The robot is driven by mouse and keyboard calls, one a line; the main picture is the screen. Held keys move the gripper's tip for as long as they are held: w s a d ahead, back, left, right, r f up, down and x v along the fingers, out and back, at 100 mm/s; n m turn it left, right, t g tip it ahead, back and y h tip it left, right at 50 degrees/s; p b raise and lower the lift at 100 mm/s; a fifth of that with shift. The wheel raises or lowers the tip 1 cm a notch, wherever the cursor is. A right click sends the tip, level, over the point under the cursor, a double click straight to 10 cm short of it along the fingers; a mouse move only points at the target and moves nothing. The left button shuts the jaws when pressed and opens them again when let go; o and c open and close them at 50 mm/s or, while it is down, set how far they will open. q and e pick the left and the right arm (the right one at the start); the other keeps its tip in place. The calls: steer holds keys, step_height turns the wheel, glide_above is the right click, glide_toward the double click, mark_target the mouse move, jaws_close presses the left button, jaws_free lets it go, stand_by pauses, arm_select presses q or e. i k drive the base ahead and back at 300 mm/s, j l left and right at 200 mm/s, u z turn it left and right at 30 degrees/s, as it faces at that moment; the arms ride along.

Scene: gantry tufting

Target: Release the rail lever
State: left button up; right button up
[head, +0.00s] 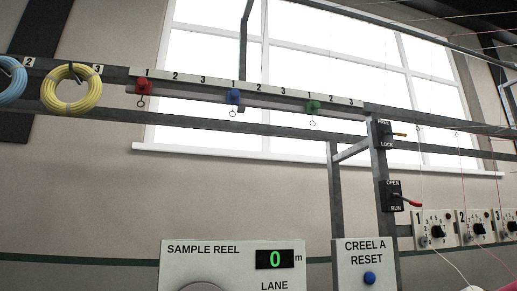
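A black lever box (383,134) marked LOCK at the bottom, with a partly covered word at the top that looks like FREE, is fixed to the grey post right of the rail. Its short tan lever (399,134) sticks out to the right, roughly level. The rail (250,98) carries red (144,87), blue (233,97) and green (313,107) sliders, each with a ring below and each at a 1 on the number strip. Neither gripper is in view.
Below is another box (392,195) marked OPEN and RUN, with a red-tipped lever (412,203) pointing right and slightly down. Blue (10,81) and yellow (68,107) coils hang at left. Numbered dial panels (436,229), a SAMPLE REEL panel (205,262) and a CREEL A RESET panel (366,255) stand lower.

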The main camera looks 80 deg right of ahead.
mark_target(387, 132)
steer(key=z, duration=3.7)
